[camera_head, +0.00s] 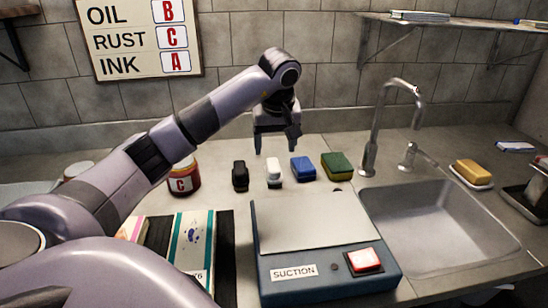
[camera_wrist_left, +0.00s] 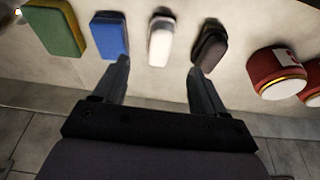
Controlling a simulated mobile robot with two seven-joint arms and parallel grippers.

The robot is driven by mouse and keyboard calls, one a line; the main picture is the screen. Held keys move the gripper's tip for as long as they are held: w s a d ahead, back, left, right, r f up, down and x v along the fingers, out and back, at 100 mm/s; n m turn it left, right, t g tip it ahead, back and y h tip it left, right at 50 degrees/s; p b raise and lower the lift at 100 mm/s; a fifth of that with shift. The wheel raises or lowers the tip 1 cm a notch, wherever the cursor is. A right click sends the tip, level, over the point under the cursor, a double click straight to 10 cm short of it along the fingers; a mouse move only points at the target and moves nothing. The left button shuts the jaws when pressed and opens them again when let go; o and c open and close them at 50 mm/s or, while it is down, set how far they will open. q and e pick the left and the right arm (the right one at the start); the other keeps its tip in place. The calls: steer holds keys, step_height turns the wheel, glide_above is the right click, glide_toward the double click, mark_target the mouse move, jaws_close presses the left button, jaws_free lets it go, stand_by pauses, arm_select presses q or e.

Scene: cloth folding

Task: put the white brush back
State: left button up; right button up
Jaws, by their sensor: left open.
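The white brush (camera_head: 274,173) stands on the counter in a row, between a black brush (camera_head: 240,176) and a blue sponge (camera_head: 303,168). My left gripper (camera_head: 274,148) is open and empty, above and behind the row. In the left wrist view the white brush (camera_wrist_left: 160,38) lies ahead of the gap between the open fingers (camera_wrist_left: 158,85), apart from both. The black brush (camera_wrist_left: 210,45) is close to one finger's tip in that picture, and the blue sponge (camera_wrist_left: 110,36) is near the other. My right gripper is not in view.
A green and yellow sponge (camera_head: 337,166) ends the row. A red jar marked C (camera_head: 184,178) stands left. A suction box (camera_head: 290,277) with a lit red button is in front. The sink (camera_head: 440,235) and faucet (camera_head: 378,130) are right. A sign (camera_head: 138,38) hangs behind.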

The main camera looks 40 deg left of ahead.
arm_select(q)
steer(key=shift+v, duration=1.75)
steer(key=shift+f, duration=0.1)
